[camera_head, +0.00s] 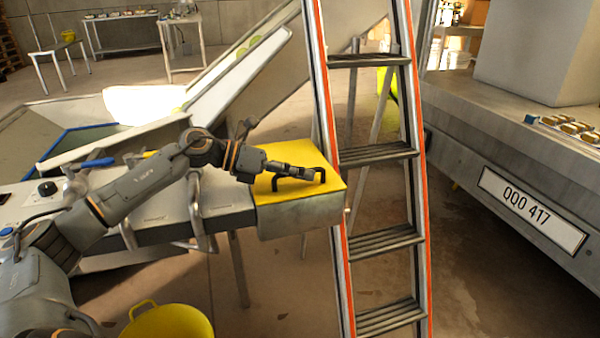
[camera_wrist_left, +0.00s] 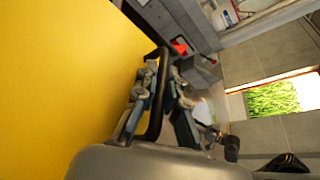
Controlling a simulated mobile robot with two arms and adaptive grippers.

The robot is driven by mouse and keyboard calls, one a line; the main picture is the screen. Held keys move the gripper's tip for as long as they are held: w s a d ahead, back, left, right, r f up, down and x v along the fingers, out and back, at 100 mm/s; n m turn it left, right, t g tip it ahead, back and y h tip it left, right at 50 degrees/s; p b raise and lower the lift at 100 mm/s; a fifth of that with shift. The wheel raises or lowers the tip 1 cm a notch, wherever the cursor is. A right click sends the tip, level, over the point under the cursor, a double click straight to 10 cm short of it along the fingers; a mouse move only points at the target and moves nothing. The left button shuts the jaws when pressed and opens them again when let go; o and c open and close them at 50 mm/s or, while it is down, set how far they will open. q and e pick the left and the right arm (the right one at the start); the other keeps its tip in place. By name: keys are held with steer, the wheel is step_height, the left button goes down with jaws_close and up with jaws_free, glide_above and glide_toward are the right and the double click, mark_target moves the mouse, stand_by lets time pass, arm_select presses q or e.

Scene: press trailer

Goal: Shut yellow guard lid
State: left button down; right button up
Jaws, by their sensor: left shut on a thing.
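The yellow guard lid (camera_head: 300,157) lies flat on the grey box at the right end of the machine bench. It has a black bar handle (camera_head: 319,177) on top. My left gripper (camera_head: 312,174) is over the lid, at the handle. In the left wrist view the lid (camera_wrist_left: 60,70) fills the left side, and the black handle (camera_wrist_left: 157,100) runs between the fingers of my left gripper (camera_wrist_left: 165,95), which is shut on it. My right gripper is not in view.
A stepladder (camera_head: 375,155) with orange-edged rails stands just right of the lid. A trailer with a number plate (camera_head: 530,208) is at the right. A yellow tub (camera_head: 168,322) stands on the floor below the bench. A sloping metal chute (camera_head: 240,75) rises behind.

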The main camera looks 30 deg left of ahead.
mark_target(279, 187)
arm_select(q)
steer(key=c, duration=1.7)
jaws_free()
steer(key=shift+f, duration=0.3)
steer(key=shift+r, duration=0.1)
steer(key=shift+v, duration=6.05)
